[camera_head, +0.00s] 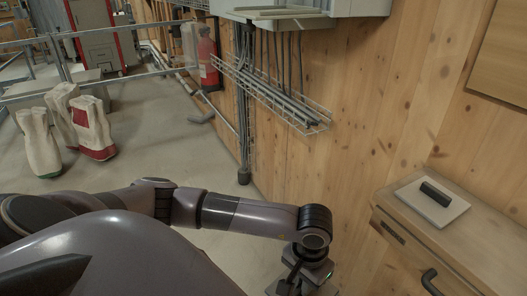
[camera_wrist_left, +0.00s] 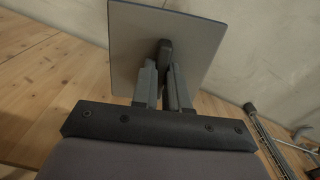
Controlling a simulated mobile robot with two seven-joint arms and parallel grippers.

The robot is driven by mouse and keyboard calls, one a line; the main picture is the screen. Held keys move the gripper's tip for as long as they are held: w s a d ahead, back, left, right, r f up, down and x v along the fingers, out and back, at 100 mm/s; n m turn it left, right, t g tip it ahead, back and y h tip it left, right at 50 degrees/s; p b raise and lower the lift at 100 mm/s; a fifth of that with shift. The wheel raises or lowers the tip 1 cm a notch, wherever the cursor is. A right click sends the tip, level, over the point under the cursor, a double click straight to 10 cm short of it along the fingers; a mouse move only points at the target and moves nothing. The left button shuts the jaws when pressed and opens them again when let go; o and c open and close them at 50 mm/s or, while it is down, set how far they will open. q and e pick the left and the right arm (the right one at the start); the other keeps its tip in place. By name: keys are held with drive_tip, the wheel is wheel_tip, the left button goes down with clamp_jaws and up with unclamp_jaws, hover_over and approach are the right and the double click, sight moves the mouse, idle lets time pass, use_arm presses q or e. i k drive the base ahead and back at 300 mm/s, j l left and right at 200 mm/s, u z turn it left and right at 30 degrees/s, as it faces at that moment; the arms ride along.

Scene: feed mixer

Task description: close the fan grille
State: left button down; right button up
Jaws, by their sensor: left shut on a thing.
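My left gripper (camera_head: 308,280) is low in the head view, right of centre, beside the wooden wall. Its fingers (camera_wrist_left: 164,88) show in the left wrist view, shut on a dark handle (camera_wrist_left: 163,52) that sits on a flat grey square panel (camera_wrist_left: 195,38). I cannot tell from the frames whether this panel is the fan grille. What the left gripper holds is mostly cut off in the head view. No other thing in view looks clearly like a fan grille. My right gripper is not in view.
A wooden cabinet (camera_head: 452,240) stands at the right with a pale plate bearing a black handle (camera_head: 436,194) on top. A wire cable tray (camera_head: 270,95) runs along the wall. Sacks (camera_head: 92,130) stand on the open floor at left, near metal railings.

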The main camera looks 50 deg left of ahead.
sight(274, 18)
drive_tip(key=j, duration=1.35)
drive_tip(key=k+j, duration=0.15)
drive_tip(key=j, duration=1.15)
drive_tip(key=j+z, duration=0.2)
drive_tip(key=j, duration=0.4)
drive_tip(key=z, duration=1.05)
drive_tip(key=k+l, duration=0.05)
